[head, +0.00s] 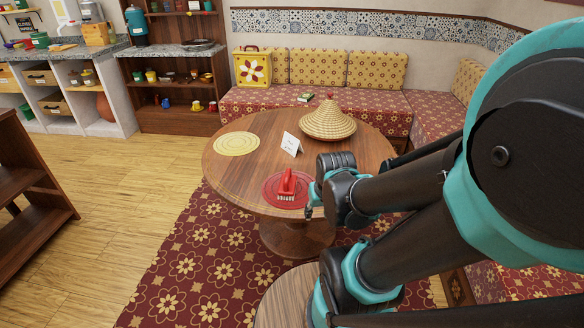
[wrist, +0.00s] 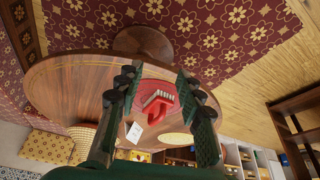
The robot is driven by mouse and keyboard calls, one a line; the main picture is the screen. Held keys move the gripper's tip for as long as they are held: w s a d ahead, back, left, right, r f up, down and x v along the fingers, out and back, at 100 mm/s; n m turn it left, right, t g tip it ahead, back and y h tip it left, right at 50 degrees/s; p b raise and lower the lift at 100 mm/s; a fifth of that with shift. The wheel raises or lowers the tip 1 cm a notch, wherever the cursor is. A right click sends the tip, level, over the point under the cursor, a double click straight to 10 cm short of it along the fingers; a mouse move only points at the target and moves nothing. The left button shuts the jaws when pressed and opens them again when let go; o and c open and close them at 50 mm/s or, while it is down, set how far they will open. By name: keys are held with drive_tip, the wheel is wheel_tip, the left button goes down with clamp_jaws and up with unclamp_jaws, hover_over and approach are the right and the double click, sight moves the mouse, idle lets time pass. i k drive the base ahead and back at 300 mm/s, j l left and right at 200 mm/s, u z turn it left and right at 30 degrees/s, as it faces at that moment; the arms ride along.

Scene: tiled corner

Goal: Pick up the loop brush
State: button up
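The loop brush (head: 287,186) is red with pale bristles along one edge. It rests on a round red mat (head: 272,190) near the front edge of the round wooden table (head: 232,181). In the wrist view the brush (wrist: 157,106) shows between the fingers, farther off than the fingertips. My gripper (wrist: 157,82) is open, with its two dark green fingers wide apart and nothing between them. In the head view my gripper (head: 312,200) is just right of the brush, partly hidden by my own arm; no contact can be made out.
On the table stand a white folded card (head: 291,144), a woven conical cover (head: 328,122) and a yellow round mat (head: 236,144). Cushioned benches (head: 290,101) run behind and to the right. Wooden floor (head: 130,190) lies open to the left.

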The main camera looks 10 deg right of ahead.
sight(287, 187)
drive_tip(key=k+j+z, duration=0.2)
drive_tip(key=j, duration=0.25)
drive_tip(key=j+z, duration=0.2)
drive_tip(key=j, duration=0.25)
drive_tip(key=k+j+z, duration=0.2)
drive_tip(key=j, duration=0.2)
drive_tip(key=i, duration=0.05)
